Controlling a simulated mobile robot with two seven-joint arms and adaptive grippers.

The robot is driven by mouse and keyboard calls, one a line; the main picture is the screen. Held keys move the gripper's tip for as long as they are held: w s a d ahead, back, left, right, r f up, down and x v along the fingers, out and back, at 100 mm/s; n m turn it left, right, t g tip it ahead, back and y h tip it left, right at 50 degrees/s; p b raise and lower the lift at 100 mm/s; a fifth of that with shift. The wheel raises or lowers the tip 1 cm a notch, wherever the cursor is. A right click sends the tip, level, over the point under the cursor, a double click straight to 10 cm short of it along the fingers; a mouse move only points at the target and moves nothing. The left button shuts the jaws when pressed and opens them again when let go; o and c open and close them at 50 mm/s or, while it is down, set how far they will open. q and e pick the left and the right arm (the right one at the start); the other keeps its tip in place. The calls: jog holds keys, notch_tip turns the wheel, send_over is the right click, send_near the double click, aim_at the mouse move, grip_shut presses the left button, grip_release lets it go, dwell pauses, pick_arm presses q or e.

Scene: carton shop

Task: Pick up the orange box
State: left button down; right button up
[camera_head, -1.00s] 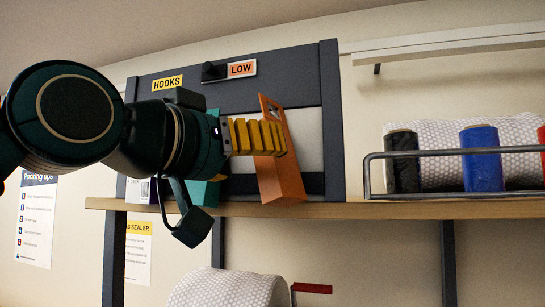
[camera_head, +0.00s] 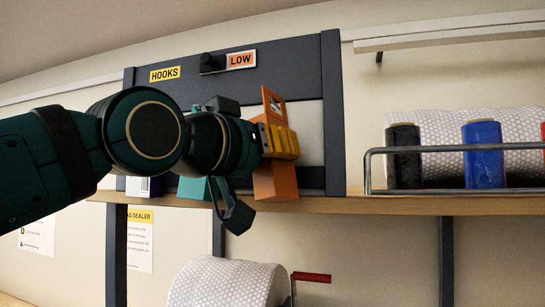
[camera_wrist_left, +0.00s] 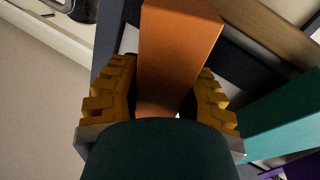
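The orange box (camera_head: 277,183) is tall with a cut-out handle at its top. It stands on the wooden shelf in front of the dark panel in the head view. My left gripper (camera_head: 285,141) is level with the middle of the box, its yellow fingers covering part of it. In the left wrist view, the orange box (camera_wrist_left: 178,55) lies between the two yellow fingers, one on each side. A narrow dark gap shows between the box and the right-hand finger; contact on the other side is unclear. My right gripper is not in view.
A teal box (camera_head: 194,188) and a white-and-purple box (camera_head: 144,187) stand left of the orange box on the shelf (camera_head: 400,205). A wire rack (camera_head: 366,170) with a black roll (camera_head: 403,158) and a blue roll (camera_head: 483,155) is at right. Shelf space between is clear.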

pick_arm(q)
jog(key=shift+r, duration=0.1)
dwell(0.3)
jog(key=shift+r, duration=0.45)
jog(key=s+a+b, duration=0.1)
jog(key=s+a, duration=0.1)
jog(key=s, duration=0.6)
jog(key=s+a+b, duration=0.1)
jog(key=s+a, duration=0.2)
jog(key=s, duration=0.6)
jog(key=shift+a+r, duration=0.25)
jog(key=shift+a, duration=0.1)
jog(key=shift+s, duration=0.1)
